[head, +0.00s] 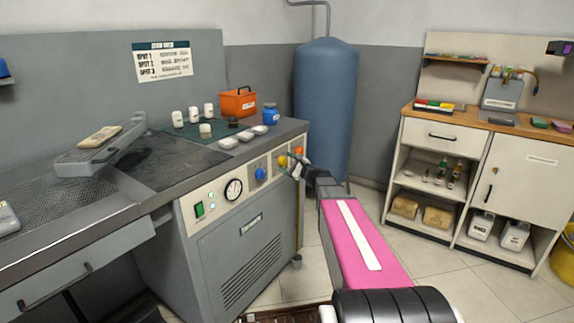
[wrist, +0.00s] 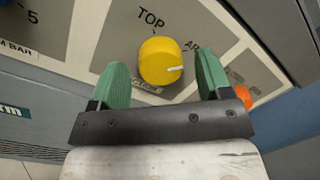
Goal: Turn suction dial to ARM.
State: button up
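The suction dial is a round yellow knob (wrist: 158,58) on the light panel in the wrist view, with a white pointer line directed to the right. "TOP" is printed at its upper left and a partly hidden label starting "AR" at its upper right; a partly covered label ending in "CTION" is below. My gripper (wrist: 161,66) is open, its green fingers on either side of the knob with a visible gap to each. In the head view the yellow dial (head: 282,161) is partly behind my gripper (head: 293,169).
On the same panel are a blue dial (head: 260,174), a pressure gauge (head: 233,189), a green switch (head: 199,210) and an orange knob (head: 299,152) close right of the dial. Bottles and an orange toolbox (head: 238,103) stand on the top. A blue tank (head: 325,105) stands behind.

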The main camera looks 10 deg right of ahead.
jog(key=v, duration=1)
jog(key=shift+s+d, duration=0.3)
jog(key=s+a+f+n+g+h, duration=0.4)
jog(key=s+a+f+n+g, duration=0.6)
jog(key=f, duration=0.3)
jog(key=s+d+f+n+g+h, duration=0.1)
jog(key=s+f+n+g+h, duration=0.2)
jog(key=s, duration=1)
notch_tip(320, 180, down, 3)
jog(key=n+h, duration=0.5)
jog(key=h, duration=0.1)
jog(key=shift+s+d+f+g+h, duration=0.2)
jog(key=shift+s+d+g+h, duration=0.1)
jog(key=shift+s+d, duration=0.05)
